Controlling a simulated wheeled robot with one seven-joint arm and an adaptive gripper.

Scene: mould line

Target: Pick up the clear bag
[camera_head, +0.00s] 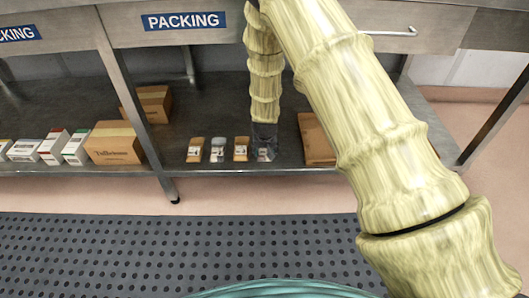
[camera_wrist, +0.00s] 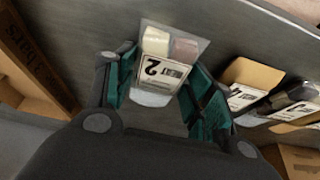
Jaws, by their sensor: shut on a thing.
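The clear bag (camera_wrist: 193,52) shows in the wrist view as a see-through pouch with a cream and a pinkish item inside. A white label marked "2" is on its front. In the head view the bag (camera_head: 263,155) is at the right end of a short row on the lower shelf, partly covered by my gripper. My gripper (camera_wrist: 162,92) has its teal fingers on either side of the bag and is shut on it. In the head view my gripper (camera_head: 264,136) points down at the shelf. I cannot tell whether the bag still touches the shelf.
Beside it lie a brown pouch (camera_head: 241,148), a greyish clear pack (camera_head: 217,149) and another brown pouch (camera_head: 194,149). A flat brown carton (camera_head: 315,137) is close on the right. Cartons (camera_head: 113,143) stand further left. The packing bench (camera_head: 215,38) is above the shelf.

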